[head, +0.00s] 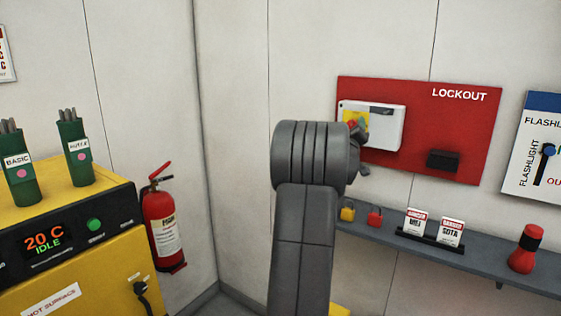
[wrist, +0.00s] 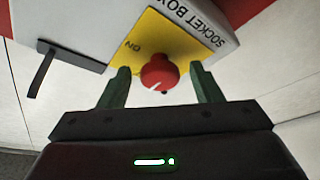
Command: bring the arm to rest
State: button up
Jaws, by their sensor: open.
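My gripper (wrist: 160,69) shows in the wrist view with its two green fingers spread apart. A red rotary knob (wrist: 159,72) on a yellow plate (wrist: 190,38) appears between the fingertips, with a gap on either side. I cannot tell how far in front of it the fingers are. The plate is on the white socket box (wrist: 228,18), and the word ON shows beside the knob.
The socket box hangs on a red lockout board (head: 465,120). Below runs a grey shelf (head: 480,262) with a yellow padlock (head: 347,213), a red padlock (head: 374,218), two tags and a red flashlight (head: 526,250). A yellow oven (head: 110,262) and a fire extinguisher (head: 163,222) stand left.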

jog(key=m+h, duration=0.2)
jog(key=m, duration=0.2)
jog(key=m+h+p, duration=0.1)
jog(key=m+h, duration=0.1)
jog(key=m, duration=0.3)
jog(key=shift+w+a+g, duration=0.1)
jog(key=shift+a+g, duration=0.1)
jog(key=shift+g, duration=0.1)
